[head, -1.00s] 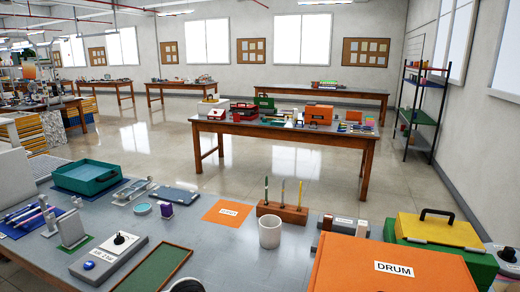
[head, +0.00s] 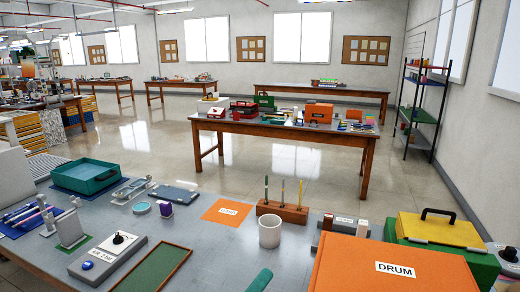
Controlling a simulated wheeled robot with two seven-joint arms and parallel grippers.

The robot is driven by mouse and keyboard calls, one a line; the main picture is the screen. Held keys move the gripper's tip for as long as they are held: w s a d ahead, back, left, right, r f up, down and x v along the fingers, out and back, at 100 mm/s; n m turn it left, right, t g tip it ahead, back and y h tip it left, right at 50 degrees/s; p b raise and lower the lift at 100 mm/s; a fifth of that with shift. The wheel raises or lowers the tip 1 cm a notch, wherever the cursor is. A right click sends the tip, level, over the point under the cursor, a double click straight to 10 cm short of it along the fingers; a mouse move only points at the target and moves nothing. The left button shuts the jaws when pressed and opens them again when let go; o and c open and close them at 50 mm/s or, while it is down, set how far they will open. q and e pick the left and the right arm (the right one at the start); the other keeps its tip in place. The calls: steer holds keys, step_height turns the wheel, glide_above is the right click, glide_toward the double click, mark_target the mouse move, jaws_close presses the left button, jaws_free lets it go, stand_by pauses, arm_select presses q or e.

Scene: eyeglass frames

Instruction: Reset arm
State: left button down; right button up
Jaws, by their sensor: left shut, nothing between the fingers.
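A small teal part of my left gripper (head: 257,281) shows at the bottom edge of the head view, over the front of the grey workbench (head: 215,240). It is shut and holds nothing that I can see. Most of it is cut off by the picture edge. It is left of the orange DRUM box (head: 350,265) and in front of the white cup (head: 270,232), apart from both. My right gripper is not in view.
A green tray (head: 150,268) and a grey device with a black knob (head: 108,257) lie to the left. A teal bin (head: 88,177) stands at the back left. A wooden pen holder (head: 283,213) and a yellow-green toolbox (head: 440,232) stand behind. Bench is clear around the cup's left.

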arm_select(q)
steer(key=w+a+f+n+y, duration=0.1)
steer(key=a+f+n+y, duration=1.25)
steer(key=n, duration=0.65)
steer(key=s+a+f+n+g+y, duration=0.3)
steer(key=s+a+f+n+g, duration=0.2)
steer(key=f, duration=0.1)
steer(key=s+a+f+n+g, duration=0.2)
steer(key=s+f+n+g, duration=0.5)
steer(key=s, duration=0.8)
step_height(320, 180, down, 28)
steer(key=s+m+g, duration=0.2)
steer(key=s+a+f+g, duration=0.1)
steer(key=s+a+f, duration=0.1)
steer(key=s+f, duration=1.3)
steer(key=shift+s+a+f+g, duration=0.2)
steer(key=shift+s+a+g, duration=0.1)
steer(key=shift+s+a, duration=0.15)
